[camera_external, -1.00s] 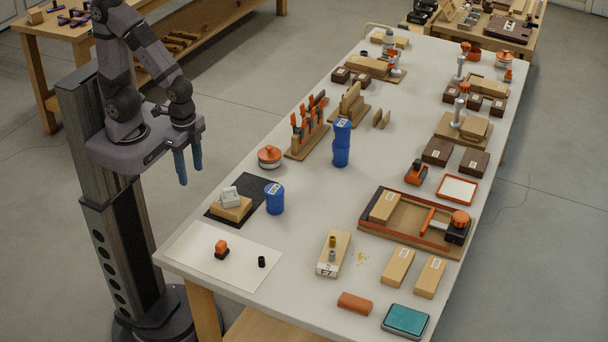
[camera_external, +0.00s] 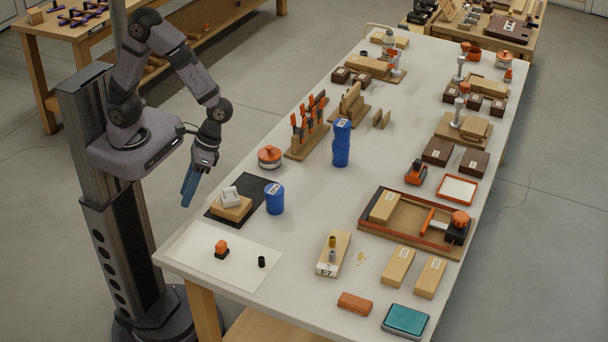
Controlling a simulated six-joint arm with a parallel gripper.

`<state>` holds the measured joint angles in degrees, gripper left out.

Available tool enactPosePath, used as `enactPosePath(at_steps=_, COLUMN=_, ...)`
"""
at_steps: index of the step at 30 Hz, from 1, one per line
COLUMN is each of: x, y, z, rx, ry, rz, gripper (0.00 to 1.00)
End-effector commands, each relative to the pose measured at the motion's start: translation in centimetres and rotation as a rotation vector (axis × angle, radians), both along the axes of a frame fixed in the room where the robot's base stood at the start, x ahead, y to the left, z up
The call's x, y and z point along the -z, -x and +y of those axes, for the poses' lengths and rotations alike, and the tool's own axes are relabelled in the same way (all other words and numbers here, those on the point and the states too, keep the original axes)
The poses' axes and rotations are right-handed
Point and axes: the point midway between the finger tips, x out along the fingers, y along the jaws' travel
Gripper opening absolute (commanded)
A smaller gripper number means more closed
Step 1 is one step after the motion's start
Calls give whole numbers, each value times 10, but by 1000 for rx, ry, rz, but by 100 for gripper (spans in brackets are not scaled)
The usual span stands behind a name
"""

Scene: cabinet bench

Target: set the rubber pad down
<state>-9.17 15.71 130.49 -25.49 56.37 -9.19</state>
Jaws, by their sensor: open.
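My gripper (camera_external: 188,188), with blue fingers, hangs off the left edge of the bench, left of the black sheet. It is open and I see nothing held in it. I cannot tell for sure which thing is the rubber pad. A thin black sheet (camera_external: 262,190) lies flat on the bench and may be it. A wooden block (camera_external: 233,212) with a small white piece (camera_external: 230,196) on top stands on its left part and hides some of it. A teal-topped pad (camera_external: 405,319) lies at the near right corner of the bench.
A blue cup (camera_external: 274,198) stands at the black sheet's right side. A white sheet (camera_external: 190,247) with an orange-topped stamp (camera_external: 221,249) and a small black cylinder (camera_external: 262,262) lies in front. A round orange-topped pot (camera_external: 269,157) stands behind.

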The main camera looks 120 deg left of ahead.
Motion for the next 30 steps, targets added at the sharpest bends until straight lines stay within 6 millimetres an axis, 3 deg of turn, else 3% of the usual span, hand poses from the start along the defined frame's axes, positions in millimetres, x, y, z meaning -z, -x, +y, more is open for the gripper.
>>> enactPosePath(at_steps=1, x=11, y=-9, z=-7, rx=-98, ry=57, rz=66, gripper=41)
enactPosePath(at_steps=7, x=26, y=-58, z=-30, rx=-447, ry=293, rz=273, gripper=41)
enactPosePath(at_steps=15, x=37, y=-113, z=-32, rx=-728, ry=527, rz=432, gripper=41)
enactPosePath(at_steps=25, x=40, y=-127, z=-30, rx=-789, ry=586, rz=466, gripper=41)
enactPosePath(at_steps=30, x=53, y=-126, z=-31, rx=-789, ry=584, rz=466, gripper=41)
